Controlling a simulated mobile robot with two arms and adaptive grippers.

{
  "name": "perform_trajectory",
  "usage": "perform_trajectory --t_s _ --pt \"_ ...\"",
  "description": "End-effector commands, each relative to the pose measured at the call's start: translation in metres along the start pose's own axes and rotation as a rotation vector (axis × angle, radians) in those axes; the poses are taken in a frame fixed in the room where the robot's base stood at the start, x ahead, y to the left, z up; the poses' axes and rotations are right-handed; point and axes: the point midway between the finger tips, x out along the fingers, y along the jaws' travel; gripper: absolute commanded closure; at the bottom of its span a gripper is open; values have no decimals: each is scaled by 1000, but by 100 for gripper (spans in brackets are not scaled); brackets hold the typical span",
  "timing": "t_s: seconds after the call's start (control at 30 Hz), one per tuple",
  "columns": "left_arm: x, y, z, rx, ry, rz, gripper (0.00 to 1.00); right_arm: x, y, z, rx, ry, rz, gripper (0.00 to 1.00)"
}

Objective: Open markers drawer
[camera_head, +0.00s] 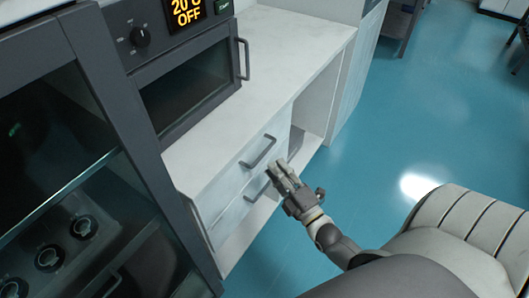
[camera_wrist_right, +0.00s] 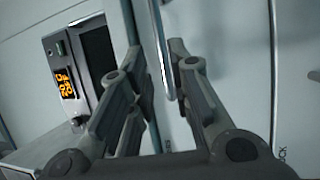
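Two pale drawer fronts sit one above the other under the white counter in the head view, the upper one (camera_head: 235,171) and the lower one (camera_head: 235,212). Both look shut. Each has a dark bar handle, the upper one (camera_head: 259,151) and the lower one (camera_head: 258,191). I cannot read which one is the markers drawer. My right gripper (camera_head: 277,169) is at the drawer fronts, close to the handles. In the right wrist view its fingers (camera_wrist_right: 157,55) are apart, with a bar handle (camera_wrist_right: 164,30) showing between them; contact cannot be told. My left gripper is out of view.
An oven-like device (camera_head: 190,85) with an orange display stands on the white counter (camera_head: 285,50). A dark glass-fronted cabinet (camera_head: 90,165) stands at the left. An open shelf space lies right of the drawers. The blue floor (camera_head: 400,110) is clear on the right.

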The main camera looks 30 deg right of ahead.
Motion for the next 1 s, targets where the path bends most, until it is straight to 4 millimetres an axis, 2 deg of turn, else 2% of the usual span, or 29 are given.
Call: perform_trajectory --t_s 0.03,0.2,0.4,0.8,0.93,1.0 --pt "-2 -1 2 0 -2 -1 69 12 2 0 -1 1 5 81" --pt "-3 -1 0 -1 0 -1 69 43 1 0 0 1 1 81" --pt "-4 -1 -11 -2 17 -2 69 66 0 0 1 0 0 81" --pt "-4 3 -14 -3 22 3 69 72 -1 0 1 0 -3 81" --pt "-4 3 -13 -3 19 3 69 72 -1 0 1 0 -3 97" --pt "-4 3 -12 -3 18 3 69 72 -1 0 1 0 -3 100"
